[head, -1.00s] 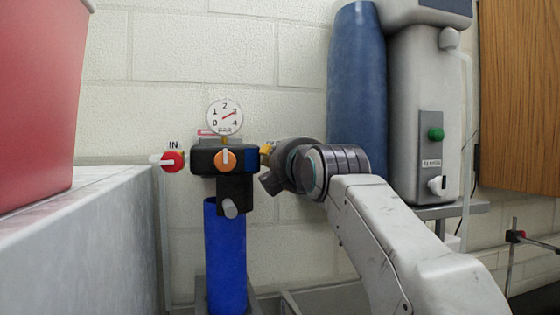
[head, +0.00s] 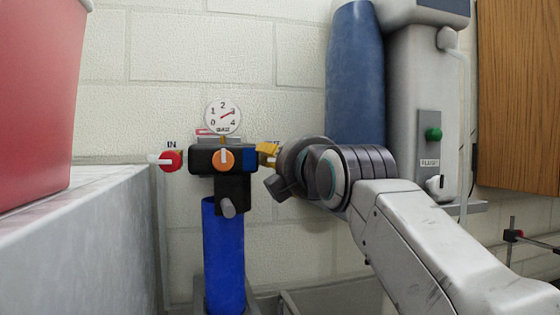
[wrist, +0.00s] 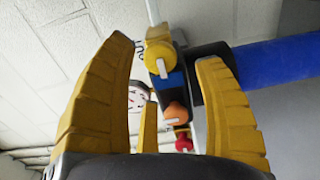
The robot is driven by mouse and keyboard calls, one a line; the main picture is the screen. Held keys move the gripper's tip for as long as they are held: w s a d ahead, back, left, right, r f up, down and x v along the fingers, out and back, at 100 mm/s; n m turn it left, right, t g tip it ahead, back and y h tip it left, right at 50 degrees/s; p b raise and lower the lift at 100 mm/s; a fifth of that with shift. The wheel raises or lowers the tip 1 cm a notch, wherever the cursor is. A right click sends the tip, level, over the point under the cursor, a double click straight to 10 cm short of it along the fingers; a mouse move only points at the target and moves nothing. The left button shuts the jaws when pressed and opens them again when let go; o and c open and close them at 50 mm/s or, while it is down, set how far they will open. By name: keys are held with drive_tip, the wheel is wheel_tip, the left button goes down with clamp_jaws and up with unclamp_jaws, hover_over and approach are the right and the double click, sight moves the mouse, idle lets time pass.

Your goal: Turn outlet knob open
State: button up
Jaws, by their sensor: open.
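The outlet knob (wrist: 160,62) is yellow with a pale bar across its face. It shows in the wrist view beside an OUT label, on the end of the black valve block (head: 207,160). My gripper (wrist: 165,52) is open, with its yellow fingers spread to the left and right of the knob. No finger visibly touches the knob. In the head view a yellow patch shows between the block and my dark wrist; I cannot tell there which part is knob and which is finger.
An orange knob (head: 223,160) is on the block's front and a red inlet knob (head: 171,161) at its left. A round gauge (head: 223,117) stands on top, a blue cylinder (head: 224,262) hangs below. A tall blue cylinder (head: 355,75) stands behind my arm.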

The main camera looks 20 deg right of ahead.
drive_tip(key=s, duration=0.7)
idle(0.6)
wheel_tip(320, 180, down, 23)
drive_tip(key=s+m+g, duration=0.2)
drive_tip(key=m+g, duration=0.6)
drive_tip(key=m, duration=0.7)
drive_tip(key=s+f+m+g, duration=0.3)
drive_tip(key=s+f+g, duration=0.2)
drive_tip(key=s+f, duration=1.3)
wheel_tip(320, 180, down, 4)
drive_tip(key=shift+s+f, duration=0.2)
drive_tip(key=shift+s, duration=0.15)
